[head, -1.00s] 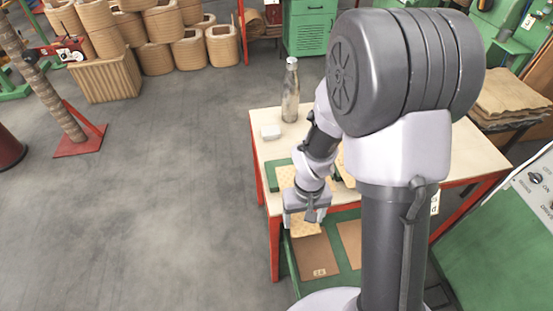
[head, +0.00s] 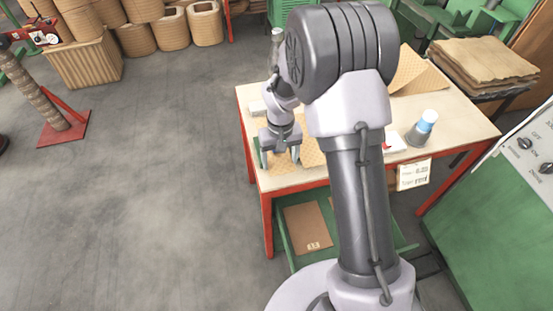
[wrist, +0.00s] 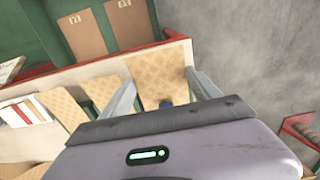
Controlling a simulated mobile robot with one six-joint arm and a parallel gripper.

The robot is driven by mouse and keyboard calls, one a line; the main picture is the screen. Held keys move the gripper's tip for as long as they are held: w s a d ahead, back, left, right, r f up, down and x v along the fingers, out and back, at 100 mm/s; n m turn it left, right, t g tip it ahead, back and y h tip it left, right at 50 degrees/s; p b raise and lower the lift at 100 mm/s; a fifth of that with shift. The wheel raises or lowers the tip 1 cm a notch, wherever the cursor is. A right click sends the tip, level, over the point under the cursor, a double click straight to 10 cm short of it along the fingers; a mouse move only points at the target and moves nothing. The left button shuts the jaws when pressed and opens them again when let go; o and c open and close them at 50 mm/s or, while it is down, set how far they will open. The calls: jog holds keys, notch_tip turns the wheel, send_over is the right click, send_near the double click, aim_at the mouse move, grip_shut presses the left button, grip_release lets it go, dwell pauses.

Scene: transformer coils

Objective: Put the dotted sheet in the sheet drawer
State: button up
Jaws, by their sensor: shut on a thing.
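A tan sheet with a faint pattern of small marks, which I take as the dotted sheet (wrist: 160,76), lies between my gripper's fingers in the wrist view. My gripper (head: 280,160) is shut on it at the table's front left corner; the sheet is partly hidden by the gripper. The wrist view shows both fingers (wrist: 163,98) at the sheet's sides. The green sheet drawer (head: 283,238) is open below the table's front edge, lower than the gripper. Brown sheets with labels (head: 309,226) lie in it, and two of them show in the wrist view (wrist: 82,36).
The table (head: 460,125) has a red frame. Other tan sheets (wrist: 101,92) lie beside the held one. Open floor (head: 150,180) lies to the left.

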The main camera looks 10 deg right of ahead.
aim_at(277, 156)
jog(key=shift+w+a+f, duration=0.1)
jog(key=shift+w+f, duration=0.05)
jog(key=shift+w, duration=1.2)
jog(key=shift+w+f+b, duration=0.2)
jog(key=shift+f+b, duration=0.05)
jog(key=shift+b, duration=0.15)
jog(key=shift+f+b, duration=0.55)
jog(key=shift+f, duration=0.7)
jog(key=shift+f+b, duration=0.3)
jog(key=shift+f, duration=0.15)
jog(key=o, duration=1.3)
